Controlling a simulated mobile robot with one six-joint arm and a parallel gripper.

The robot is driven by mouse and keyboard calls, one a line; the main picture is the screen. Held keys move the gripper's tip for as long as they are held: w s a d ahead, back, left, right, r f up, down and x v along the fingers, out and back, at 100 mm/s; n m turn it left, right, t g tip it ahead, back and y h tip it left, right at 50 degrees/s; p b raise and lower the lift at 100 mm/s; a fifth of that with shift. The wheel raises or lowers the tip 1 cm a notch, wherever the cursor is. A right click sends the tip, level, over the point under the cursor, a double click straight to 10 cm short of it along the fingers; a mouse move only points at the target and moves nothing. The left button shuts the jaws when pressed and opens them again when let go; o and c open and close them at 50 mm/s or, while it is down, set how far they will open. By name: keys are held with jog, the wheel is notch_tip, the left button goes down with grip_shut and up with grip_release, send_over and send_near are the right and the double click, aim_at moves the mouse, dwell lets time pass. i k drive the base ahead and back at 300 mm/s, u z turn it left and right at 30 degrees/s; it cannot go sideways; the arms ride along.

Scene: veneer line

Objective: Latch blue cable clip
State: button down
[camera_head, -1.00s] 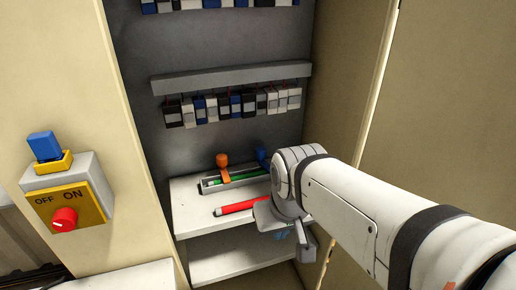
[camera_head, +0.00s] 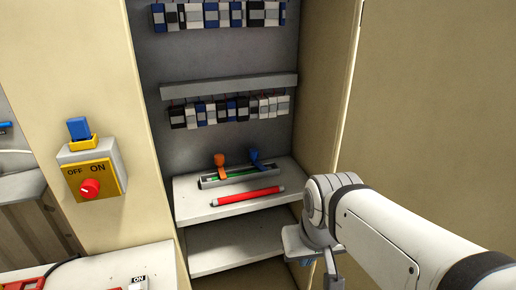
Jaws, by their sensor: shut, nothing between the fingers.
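The blue cable clip (camera_head: 256,159) stands up from the right part of a narrow grey holder (camera_head: 210,184) on the cabinet's upper shelf. Its top leans a little left, and its lever is raised off the green cable (camera_head: 238,175) in the holder. An orange clip (camera_head: 220,161) stands up in the same way on the left. My gripper (camera_head: 303,258) is below and right of the holder, in front of the shelf's right edge. It is shut and empty, apart from both clips, and partly hidden by my wrist.
A red rod (camera_head: 248,197) lies on the upper shelf (camera_head: 205,212) in front of the holder. A lower shelf (camera_head: 235,245) is bare. Rows of breakers hang above. A yellow OFF/ON switch box (camera_head: 92,180) with a red knob is on the left panel.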

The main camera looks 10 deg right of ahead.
aim_at(253, 153)
jog(key=i, duration=1)
jog(key=z, duration=0.05)
